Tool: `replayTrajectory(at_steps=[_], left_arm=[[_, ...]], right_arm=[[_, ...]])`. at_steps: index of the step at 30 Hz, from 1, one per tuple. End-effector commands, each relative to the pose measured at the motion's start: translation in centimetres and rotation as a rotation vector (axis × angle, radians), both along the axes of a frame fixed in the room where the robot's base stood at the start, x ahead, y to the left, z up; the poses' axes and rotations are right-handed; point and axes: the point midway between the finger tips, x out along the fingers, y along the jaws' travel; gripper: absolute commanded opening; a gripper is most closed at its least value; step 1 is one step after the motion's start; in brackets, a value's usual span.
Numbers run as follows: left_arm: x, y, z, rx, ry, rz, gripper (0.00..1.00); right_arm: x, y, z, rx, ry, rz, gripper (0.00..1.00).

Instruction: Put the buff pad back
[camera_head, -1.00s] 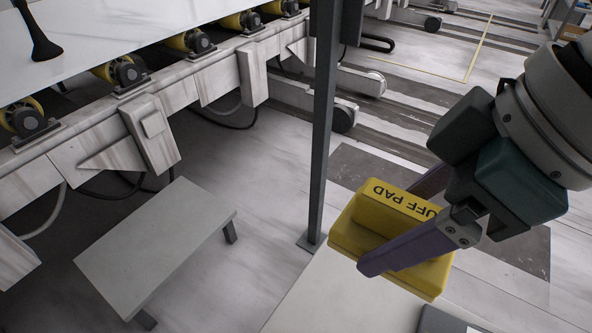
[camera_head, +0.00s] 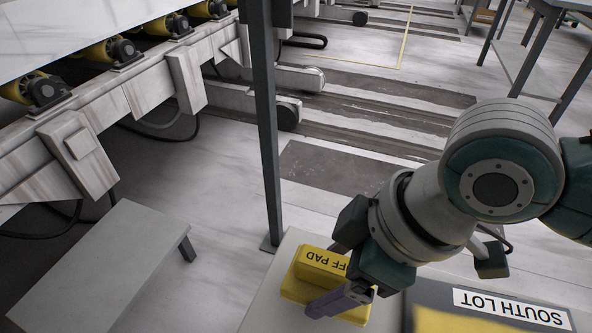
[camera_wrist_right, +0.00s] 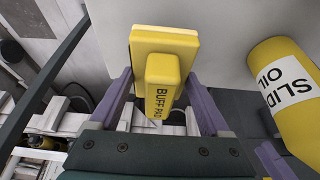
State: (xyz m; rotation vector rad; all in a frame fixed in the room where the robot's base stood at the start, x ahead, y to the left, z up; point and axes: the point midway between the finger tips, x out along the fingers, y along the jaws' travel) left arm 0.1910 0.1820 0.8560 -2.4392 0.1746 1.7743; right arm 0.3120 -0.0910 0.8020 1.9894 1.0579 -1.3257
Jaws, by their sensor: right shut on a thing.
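The buff pad (camera_head: 322,262) is a yellow block with a narrower raised grip lettered in black. My right gripper (camera_head: 333,279) is shut on it, one purple finger on each side, over the near white tabletop. I cannot tell whether the pad touches the top. In the right wrist view the pad (camera_wrist_right: 162,45) sits upright in the picture between the two fingers (camera_wrist_right: 165,95). A purple piece at that view's lower right edge resembles a finger of my left gripper, but too little shows to tell its state.
A grey tray with a yellow area (camera_head: 450,322) and a SOUTH LOT label (camera_head: 510,306) lies right of the pad. A yellow slide oil container (camera_wrist_right: 285,85) shows in the wrist view. A dark post (camera_head: 267,130) stands behind the tabletop. A low grey bench (camera_head: 95,260) is left.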

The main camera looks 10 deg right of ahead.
Motion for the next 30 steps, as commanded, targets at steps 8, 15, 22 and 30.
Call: replayTrajectory(at_steps=[8, 15, 22, 30], left_arm=[[0.0, 0.2, -1.4, 0.008, 0.001, -0.005, 0.56], [0.0, 0.3, -1.3, 0.009, 0.001, -0.005, 0.56], [0.0, 0.3, -1.4, 0.009, 0.001, -0.004, 0.56], [0.0, 0.2, -1.4, 0.005, 0.0, -0.002, 0.56]], right_arm=[[0.0, 0.0, -3.3, -0.001, 0.001, 0.0, 0.28], [0.0, 0.0, -3.3, -0.001, 0.001, 0.0, 0.28], [0.0, 0.0, -3.5, -0.001, 0.001, 0.0, 0.95], [0.0, 0.0, -3.5, -0.001, 0.001, 0.0, 1.0]])
